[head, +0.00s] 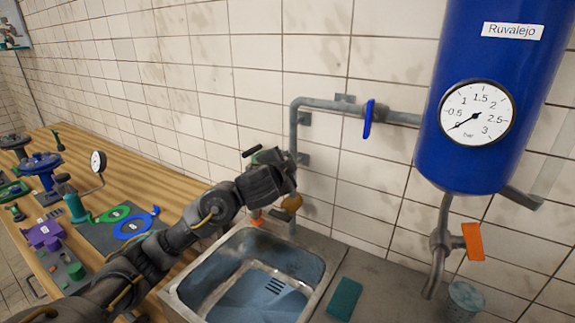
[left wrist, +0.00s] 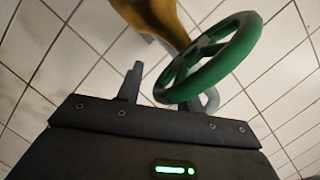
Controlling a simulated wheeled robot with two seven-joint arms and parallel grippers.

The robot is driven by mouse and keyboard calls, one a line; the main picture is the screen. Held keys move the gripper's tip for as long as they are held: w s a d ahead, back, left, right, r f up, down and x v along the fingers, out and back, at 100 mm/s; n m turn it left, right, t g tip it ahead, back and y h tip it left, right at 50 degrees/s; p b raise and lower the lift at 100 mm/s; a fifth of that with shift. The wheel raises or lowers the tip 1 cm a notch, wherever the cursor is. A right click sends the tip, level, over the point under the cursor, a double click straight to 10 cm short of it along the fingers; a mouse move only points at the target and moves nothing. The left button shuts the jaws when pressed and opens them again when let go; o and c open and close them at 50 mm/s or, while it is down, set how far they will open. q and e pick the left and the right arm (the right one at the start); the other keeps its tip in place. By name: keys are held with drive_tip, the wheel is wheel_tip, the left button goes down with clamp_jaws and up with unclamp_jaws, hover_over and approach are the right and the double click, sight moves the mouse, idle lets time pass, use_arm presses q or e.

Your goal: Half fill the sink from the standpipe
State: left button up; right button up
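The steel sink (head: 318,293) is at the bottom middle of the head view. Its basin looks bluish, with dark slots; I cannot tell the water level. The grey standpipe (head: 294,125) runs down the tiled wall behind it, with a brass part (head: 292,203) low on it. My left gripper (head: 283,172) is above the sink's back edge, hiding part of the pipe. In the left wrist view, a green handwheel (left wrist: 215,57) on a brass body (left wrist: 155,14) is just beyond the gripper. One finger stands clear of the rim; the other is mostly hidden. My right gripper is out of view.
A blue tank (head: 490,60) with a gauge (head: 477,113) near zero hangs at right, with an orange-handled tap (head: 473,241) and a cup (head: 465,300) below. A blue valve handle (head: 369,119) is on the pipe. A green sponge (head: 344,298) lies right of the sink. The bench (head: 135,180) holds valves and wheels.

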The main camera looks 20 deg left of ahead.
use_arm(q)
drive_tip(key=p+v, duration=0.3)
drive_tip(key=v, duration=0.7)
drive_tip(key=shift+s, duration=0.4)
idle(2.9)
